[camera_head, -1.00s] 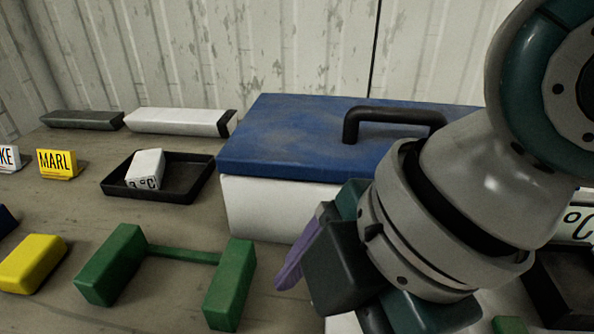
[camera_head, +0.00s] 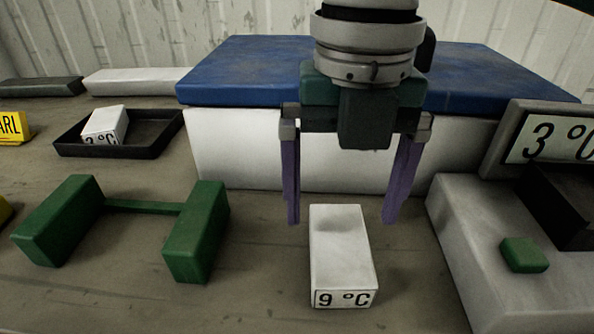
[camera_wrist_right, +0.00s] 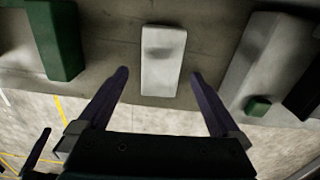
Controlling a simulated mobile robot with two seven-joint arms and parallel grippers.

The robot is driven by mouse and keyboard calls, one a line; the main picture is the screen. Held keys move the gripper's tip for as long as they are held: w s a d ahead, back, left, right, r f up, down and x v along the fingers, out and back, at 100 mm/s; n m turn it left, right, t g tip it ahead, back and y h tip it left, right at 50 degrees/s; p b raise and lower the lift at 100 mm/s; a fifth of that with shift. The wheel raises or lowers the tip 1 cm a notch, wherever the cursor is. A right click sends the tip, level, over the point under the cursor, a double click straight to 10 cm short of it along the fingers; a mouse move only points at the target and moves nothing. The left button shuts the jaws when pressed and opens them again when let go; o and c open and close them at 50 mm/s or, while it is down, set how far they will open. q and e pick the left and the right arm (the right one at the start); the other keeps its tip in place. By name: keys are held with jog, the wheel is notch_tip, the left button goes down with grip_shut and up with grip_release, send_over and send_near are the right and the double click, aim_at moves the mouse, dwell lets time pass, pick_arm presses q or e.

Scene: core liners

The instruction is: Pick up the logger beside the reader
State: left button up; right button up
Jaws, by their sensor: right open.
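The logger beside the reader is a white block (camera_head: 339,247) marked "9 °C", lying on the table in the middle of the head view. It also shows in the right wrist view (camera_wrist_right: 162,62). The reader (camera_head: 470,240) is a grey unit to its right, with a "3 °C" display and a green button (camera_head: 523,254). My right gripper (camera_head: 340,222) is open and empty, its purple fingers pointing down, spread wider than the logger and just behind and above it. The same gripper (camera_wrist_right: 158,75) frames the logger in the wrist view.
A green bracket (camera_head: 195,232) stands to the left. Another white logger (camera_head: 105,124) marked "3 °C" sits in a black tray (camera_head: 165,136). A white cooler with a blue lid (camera_head: 240,75) stands behind the gripper. Bare table surrounds the near logger.

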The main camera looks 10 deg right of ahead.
aim_at(340, 240)
notch_tip(340, 240, down, 5)
jog(key=shift+s+b, duration=0.15)
jog(key=shift+b, duration=0.15)
jog(key=c, duration=1.4)
jog(key=shift+r, duration=0.1)
